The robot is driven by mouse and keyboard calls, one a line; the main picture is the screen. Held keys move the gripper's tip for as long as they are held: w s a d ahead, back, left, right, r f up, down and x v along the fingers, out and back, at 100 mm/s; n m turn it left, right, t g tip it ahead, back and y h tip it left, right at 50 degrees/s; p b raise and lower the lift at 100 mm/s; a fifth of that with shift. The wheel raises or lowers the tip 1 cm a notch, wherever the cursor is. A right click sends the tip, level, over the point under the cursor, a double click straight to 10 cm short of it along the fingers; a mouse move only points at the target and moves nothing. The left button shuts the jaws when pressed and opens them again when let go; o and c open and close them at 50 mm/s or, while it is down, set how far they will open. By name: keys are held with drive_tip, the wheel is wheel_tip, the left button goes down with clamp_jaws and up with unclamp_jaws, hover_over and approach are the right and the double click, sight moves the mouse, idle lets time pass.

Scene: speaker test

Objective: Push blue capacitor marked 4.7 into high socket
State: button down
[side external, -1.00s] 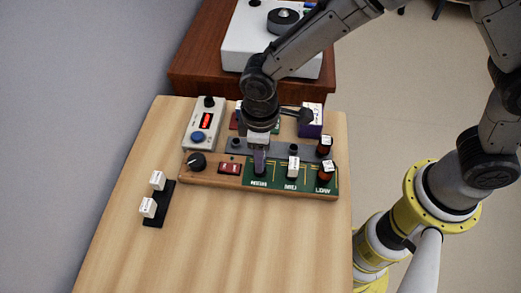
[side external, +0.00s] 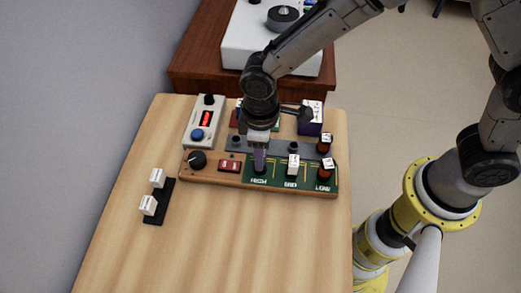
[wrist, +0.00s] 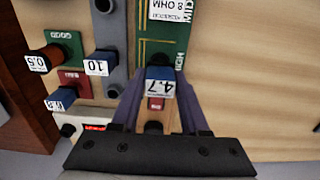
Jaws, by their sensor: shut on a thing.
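The blue capacitor (wrist: 160,85) has a white label marked 4.7, seen in the wrist view. My gripper (wrist: 160,80) has its purple fingers shut on the capacitor's two sides. In the side view my gripper (side external: 260,158) points down over the left end of the green board (side external: 308,183), at the high socket. The word HIGH shows just beyond the capacitor in the wrist view. The capacitor's lower end and the socket opening are hidden, so I cannot tell how deep it sits. The fingers hide the capacitor in the side view.
A white resistor (side external: 293,166) stands in the mid socket and a copper coil (side external: 326,171) in the low one. A grey rack (side external: 272,150) lies behind. A black knob (side external: 197,160), red switch (side external: 229,167) and meter (side external: 204,122) are left.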

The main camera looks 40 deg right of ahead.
drive_tip(key=shift+f, duration=1)
idle(1.4)
drive_tip(key=shift+c, duration=1.7)
unclamp_jaws()
drive_tip(key=shift+r, duration=0.15)
drive_tip(key=shift+r, duration=3.65)
